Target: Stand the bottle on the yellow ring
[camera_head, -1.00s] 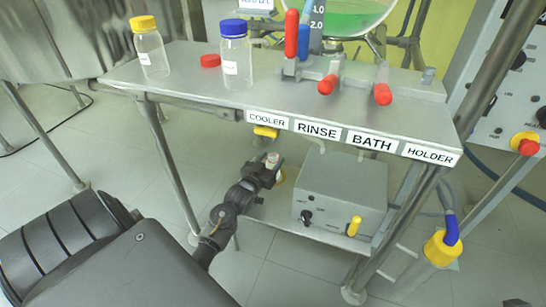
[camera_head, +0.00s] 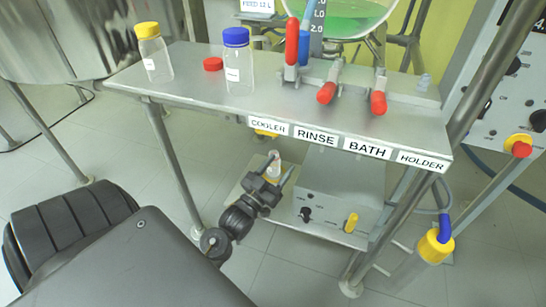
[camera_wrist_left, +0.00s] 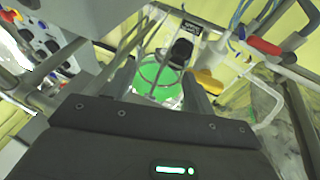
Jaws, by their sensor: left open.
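My left gripper (camera_head: 275,170) is low in front of the table, over the lower shelf, with its two fingers apart. A small pale bottle (camera_head: 274,163) with a greyish top shows between or just behind the fingers; I cannot tell whether they touch it. Yellow shows low on it, perhaps from the yellow ring, which is mostly hidden by the gripper. In the left wrist view a green round shape (camera_wrist_left: 158,77) in clear glass shows beyond the jaws; I cannot tell what it belongs to. My right gripper is not in view.
A yellow-capped bottle (camera_head: 153,55), a blue-capped bottle (camera_head: 238,65) and a red cap (camera_head: 213,64) are on the table top. Its labelled front edge (camera_head: 230,112) overhangs the lower shelf. A grey box (camera_head: 335,195) with knobs stands right of my left gripper.

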